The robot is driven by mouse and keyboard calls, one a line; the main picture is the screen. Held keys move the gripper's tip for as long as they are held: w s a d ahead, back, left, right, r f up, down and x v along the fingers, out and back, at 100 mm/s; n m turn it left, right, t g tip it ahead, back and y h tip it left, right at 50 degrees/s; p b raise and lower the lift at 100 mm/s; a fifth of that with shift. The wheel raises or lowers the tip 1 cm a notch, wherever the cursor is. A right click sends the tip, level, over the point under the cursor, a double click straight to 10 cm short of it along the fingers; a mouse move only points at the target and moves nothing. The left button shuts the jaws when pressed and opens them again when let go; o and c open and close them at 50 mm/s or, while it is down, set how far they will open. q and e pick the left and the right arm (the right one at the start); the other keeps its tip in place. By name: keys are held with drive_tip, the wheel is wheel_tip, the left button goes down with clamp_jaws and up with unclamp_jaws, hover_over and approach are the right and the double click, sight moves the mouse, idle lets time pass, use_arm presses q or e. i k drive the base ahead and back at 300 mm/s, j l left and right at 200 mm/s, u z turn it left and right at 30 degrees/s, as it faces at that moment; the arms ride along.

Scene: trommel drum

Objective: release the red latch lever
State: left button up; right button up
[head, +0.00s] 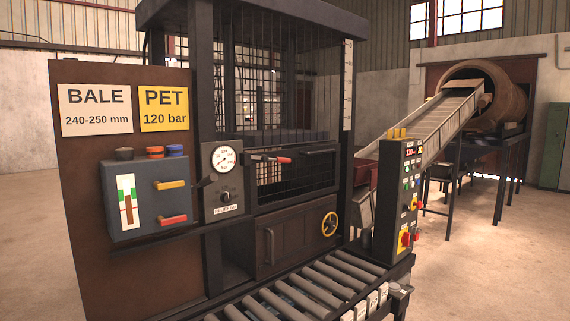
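A lever with a red grip (284,160) sticks out to the right across the barred front of the dark press, just right of the round white gauge. It lies nearly level. A second red handle (173,219) is on the grey control box at the left, below a yellow handle (171,185). I cannot tell from the picture alone which is the latch lever. Neither of my grippers is in view, and nothing touches these handles.
A roller table (285,295) stands low in front of the press. A dark control post (398,200) with buttons rises at its right. A yellow handwheel (329,224) is on the lower door. A conveyor (430,125) and drum stand behind; open floor lies at right.

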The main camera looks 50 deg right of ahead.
sight(262, 158)
drive_tip(key=z, duration=1.6)
